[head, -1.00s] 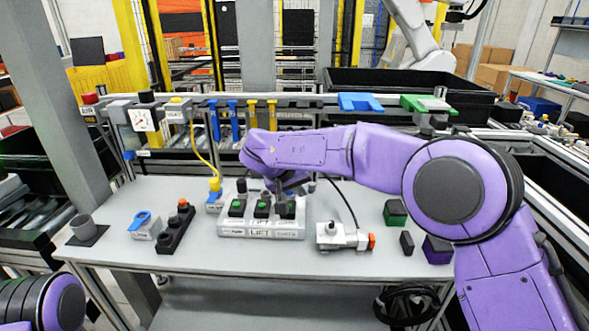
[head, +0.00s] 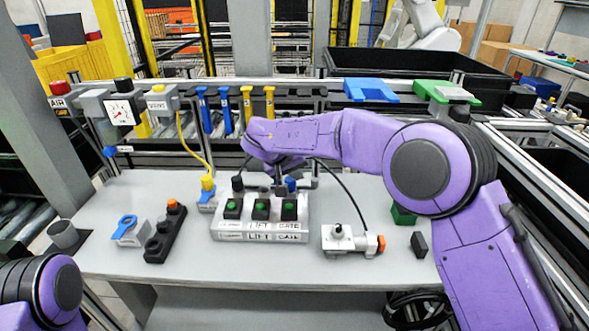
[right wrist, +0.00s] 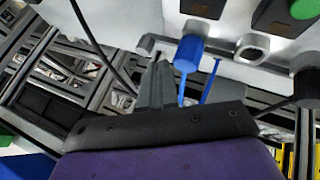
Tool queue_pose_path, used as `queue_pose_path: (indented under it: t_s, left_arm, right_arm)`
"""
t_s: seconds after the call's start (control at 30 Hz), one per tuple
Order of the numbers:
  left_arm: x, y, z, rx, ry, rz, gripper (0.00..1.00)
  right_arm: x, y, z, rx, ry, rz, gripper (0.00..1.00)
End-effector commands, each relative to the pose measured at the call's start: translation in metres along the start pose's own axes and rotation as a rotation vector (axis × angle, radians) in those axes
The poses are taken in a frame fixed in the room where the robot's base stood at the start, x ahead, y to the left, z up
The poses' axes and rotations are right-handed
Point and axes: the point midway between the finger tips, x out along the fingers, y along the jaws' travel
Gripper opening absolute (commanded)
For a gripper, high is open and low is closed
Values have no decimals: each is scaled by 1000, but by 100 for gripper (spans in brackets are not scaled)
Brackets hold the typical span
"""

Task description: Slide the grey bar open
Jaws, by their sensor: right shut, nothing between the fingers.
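A control box (head: 262,231) with several green-buttoned switches and LIFT and GATE labels stands mid-table. My right gripper (head: 280,190) is at its rear right edge in the head view, pointing down. In the right wrist view the gripper (right wrist: 156,85) has its fingers together and empty. A thin grey bar (right wrist: 148,44) runs along the box edge just beyond the fingertips. A blue knob (right wrist: 188,52) is beside the fingers; it shows partly in the head view (head: 291,184). I cannot tell whether the fingers touch the bar. My left gripper is out of view.
A grey valve unit (head: 346,240) with an orange end and black cable stands right of the box. A black block with an orange button (head: 164,235) and a blue-ringed fixture (head: 130,232) are left. The front table strip is clear.

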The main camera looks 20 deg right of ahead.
Motion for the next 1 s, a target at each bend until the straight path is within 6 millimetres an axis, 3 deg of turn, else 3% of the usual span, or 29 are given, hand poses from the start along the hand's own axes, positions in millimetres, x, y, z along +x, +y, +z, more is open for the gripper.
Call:
queue_pose_path:
  t_s: [0.2, 0.33, 0.73, 0.9, 1.0]
  left_arm:
    - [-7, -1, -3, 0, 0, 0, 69]
    - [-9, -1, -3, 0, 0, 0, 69]
    - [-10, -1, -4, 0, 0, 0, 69]
    - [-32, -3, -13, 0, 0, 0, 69]
    - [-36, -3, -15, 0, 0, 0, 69]
  right_arm:
    - [39, 1, 0, 1, -1, 1, 0]
    - [53, 1, 0, 2, -1, 0, 0]
    - [58, 2, 0, 2, 1, 0, 0]
    - [59, 20, 3, 3, -5, 0, 0]
    - [63, 24, 6, 2, -2, 0, 0]
